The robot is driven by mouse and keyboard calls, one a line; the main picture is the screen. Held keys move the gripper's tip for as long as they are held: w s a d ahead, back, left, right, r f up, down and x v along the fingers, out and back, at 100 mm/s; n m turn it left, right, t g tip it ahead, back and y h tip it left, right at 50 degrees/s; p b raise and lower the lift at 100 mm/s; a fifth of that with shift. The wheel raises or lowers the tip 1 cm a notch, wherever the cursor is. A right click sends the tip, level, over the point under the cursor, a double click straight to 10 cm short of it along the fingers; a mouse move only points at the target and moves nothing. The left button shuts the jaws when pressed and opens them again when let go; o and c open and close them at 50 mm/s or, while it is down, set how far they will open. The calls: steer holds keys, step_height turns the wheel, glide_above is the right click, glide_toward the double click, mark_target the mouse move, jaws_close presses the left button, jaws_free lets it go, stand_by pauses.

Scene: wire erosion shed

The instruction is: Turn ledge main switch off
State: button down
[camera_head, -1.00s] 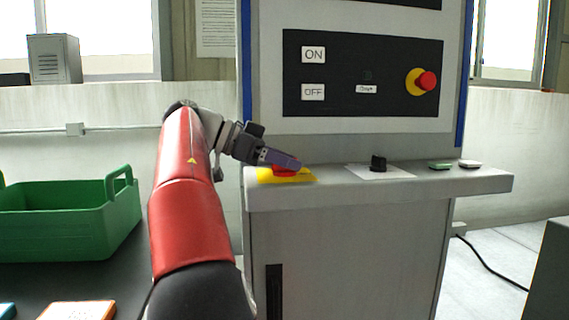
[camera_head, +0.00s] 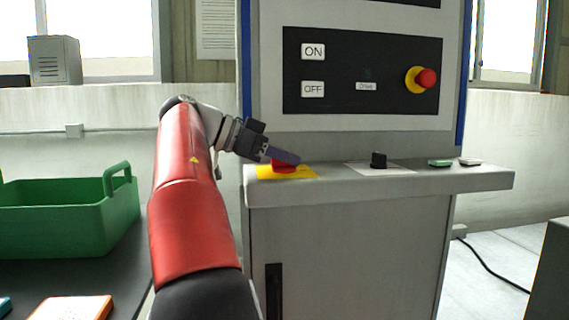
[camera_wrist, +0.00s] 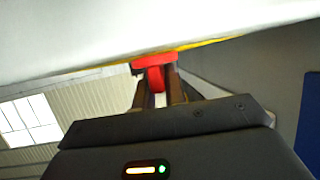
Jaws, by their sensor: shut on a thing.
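The ledge main switch is a red rotary handle (camera_head: 286,167) on a yellow plate (camera_head: 268,173) at the left end of the grey ledge (camera_head: 350,190). My gripper (camera_head: 284,158) reaches it from the left and is shut on the red handle. In the wrist view the red handle (camera_wrist: 155,76) sits between the two fingers of my gripper (camera_wrist: 158,92), close under the yellow plate's edge. The fingers hide part of the handle, so I cannot tell its exact angle.
A black knob (camera_head: 378,160) on a white plate, a green button (camera_head: 440,163) and a white button (camera_head: 470,162) are further right on the ledge. Above are ON and OFF buttons and a red emergency stop (camera_head: 427,78). A green crate (camera_head: 60,235) stands left.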

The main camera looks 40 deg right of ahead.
steer(key=n+t+b, duration=0.2)
steer(key=t+b, duration=0.1)
steer(key=n+t+h+b, duration=0.1)
steer(key=n+b, duration=0.1)
steer(key=shift+f+t, duration=0.35)
steer(key=shift+t, duration=0.05)
steer(key=n+t+b, duration=0.2)
steer(key=n+t, duration=0.1)
steer(key=n+t+b, duration=0.1)
steer(key=t, duration=0.1)
steer(key=shift+s+r+n+y, duration=0.1)
steer(key=shift+r+n+y, duration=0.15)
steer(key=shift+n+y, duration=0.15)
steer(key=n+t+y, duration=0.1)
steer(key=n+t, duration=0.1)
steer(key=n+t+y, duration=0.1)
steer(key=n+t, duration=0.1)
steer(key=shift+r+t+p, duration=0.2)
steer(key=shift+t+p, duration=0.15)
steer(key=shift+t, duration=0.05)
steer(key=n+t+y+p, duration=0.2)
steer(key=n+y, duration=0.1)
steer(key=shift+n+p, duration=0.3)
steer(key=shift+p, duration=0.05)
steer(key=shift+f+t+y, duration=0.15)
steer(key=shift+t+y, duration=0.25)
steer(key=shift+y, duration=0.1)
steer(key=c, duration=1.5)
jaws_free()
steer(key=shift+o, duration=0.2)
